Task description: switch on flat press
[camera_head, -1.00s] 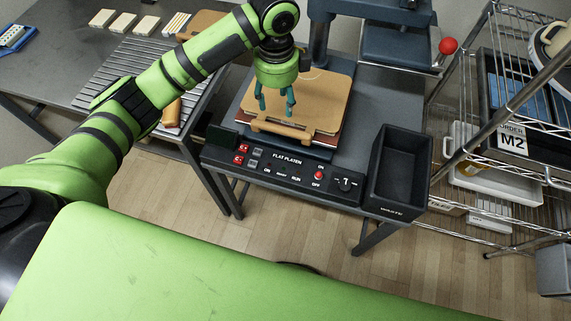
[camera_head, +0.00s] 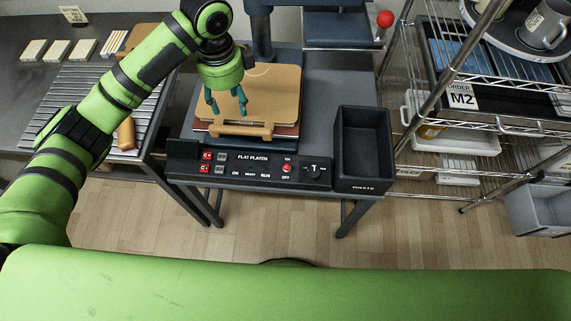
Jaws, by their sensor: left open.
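The flat press stands on the dark table in the middle, with a brown board (camera_head: 280,88) on its bed. Its front control panel (camera_head: 255,172) reads FLAT PLATEN. The panel has two small red displays on the left, a red switch (camera_head: 287,168) between the marks ON and OFF, and a dark knob (camera_head: 316,171). I cannot tell the switch's position at this size. My left gripper (camera_head: 227,104) is open and empty, pointing down over the left part of the board, behind the panel. My right gripper is not in view.
A black waste bin (camera_head: 362,150) stands right of the panel. A wire rack (camera_head: 480,120) with trays and mugs is further right. A slatted rack (camera_head: 100,105) with a tan roller (camera_head: 126,133) lies left. A lever with a red ball (camera_head: 385,18) is at the back.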

